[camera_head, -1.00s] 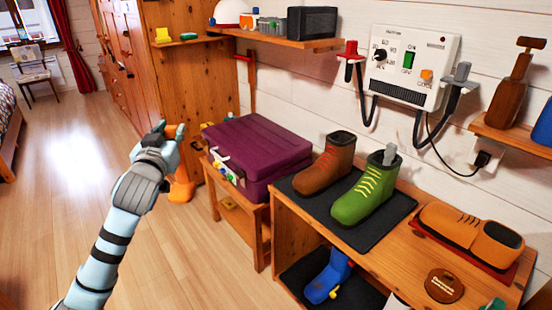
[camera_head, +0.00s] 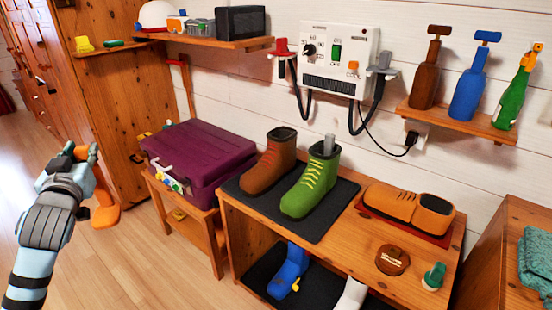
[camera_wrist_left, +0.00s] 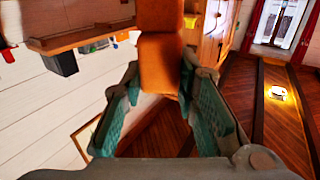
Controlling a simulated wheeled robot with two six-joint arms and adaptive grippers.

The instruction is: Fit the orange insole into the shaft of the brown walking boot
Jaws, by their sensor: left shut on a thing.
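The brown walking boot (camera_head: 268,166) stands upright on a dark mat (camera_head: 328,215) on the wooden bench, its shaft opening facing up. Beside it stands a green boot (camera_head: 309,186) with a grey piece sticking out of its shaft. My left gripper (camera_head: 80,154) is at the far left, well away from the boots, and is shut on the orange insole (camera_head: 106,208). The insole (camera_wrist_left: 160,62) also extends out beyond the fingers in the left wrist view. My right gripper is not in view.
A purple suitcase (camera_head: 198,158) on a low stand lies between my left gripper and the boots. Orange shoes (camera_head: 408,207) on a red mat, a brown tin (camera_head: 392,260) and a green object (camera_head: 434,276) occupy the bench's right part. A dryer unit (camera_head: 338,60) with hoses hangs above.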

